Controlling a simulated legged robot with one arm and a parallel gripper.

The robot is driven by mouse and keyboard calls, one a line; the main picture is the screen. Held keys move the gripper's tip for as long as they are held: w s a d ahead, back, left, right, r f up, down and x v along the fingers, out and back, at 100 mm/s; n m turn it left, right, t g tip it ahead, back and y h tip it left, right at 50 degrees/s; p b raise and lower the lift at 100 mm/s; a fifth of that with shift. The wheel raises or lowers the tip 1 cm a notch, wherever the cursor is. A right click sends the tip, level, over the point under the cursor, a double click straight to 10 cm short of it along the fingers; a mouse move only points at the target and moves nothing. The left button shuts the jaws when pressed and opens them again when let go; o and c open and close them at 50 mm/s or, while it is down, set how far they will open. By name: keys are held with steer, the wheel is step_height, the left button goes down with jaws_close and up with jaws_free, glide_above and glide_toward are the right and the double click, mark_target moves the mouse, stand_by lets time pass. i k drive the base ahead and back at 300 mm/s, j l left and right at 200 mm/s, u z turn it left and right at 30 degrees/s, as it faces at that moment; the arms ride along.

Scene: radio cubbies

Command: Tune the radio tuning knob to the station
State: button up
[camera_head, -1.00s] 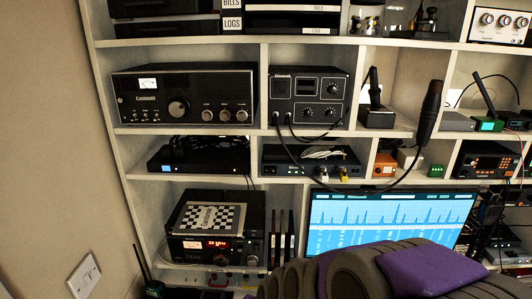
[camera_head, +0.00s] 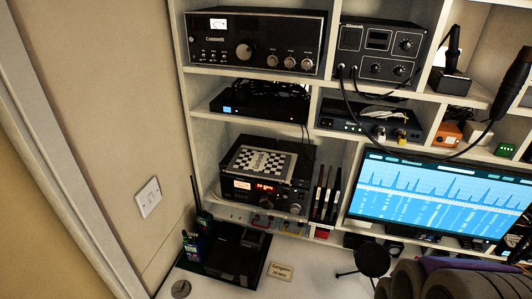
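A black radio (camera_head: 238,204) with a red lit display (camera_head: 264,188) stands in the lower left cubby. A small lit meter is left of the display. Knobs show small at the right of its front (camera_head: 294,207); the digits are too blurred to read. A larger black radio (camera_head: 222,51) in the upper left cubby has a big round tuning knob (camera_head: 244,51). A small sign (camera_head: 280,271) on the desk shows a line of text ending in what looks like MHz.
A chessboard (camera_head: 262,163) lies on the lower radio. A lit monitor (camera_head: 430,199) stands to its right. A black tray (camera_head: 232,258) with devices sits on the desk at left. A round dark object on a stand (camera_head: 371,259) is near the bottom. A microphone (camera_head: 512,82) hangs at right.

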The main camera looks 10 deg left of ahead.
mark_target(267, 202)
steer(key=k+l+u, duration=0.1)
steer(key=l+u, duration=0.25)
steer(key=k+l+u, duration=0.1)
steer(key=u, duration=0.3)
steer(key=k+l, duration=0.05)
steer(key=l, duration=0.05)
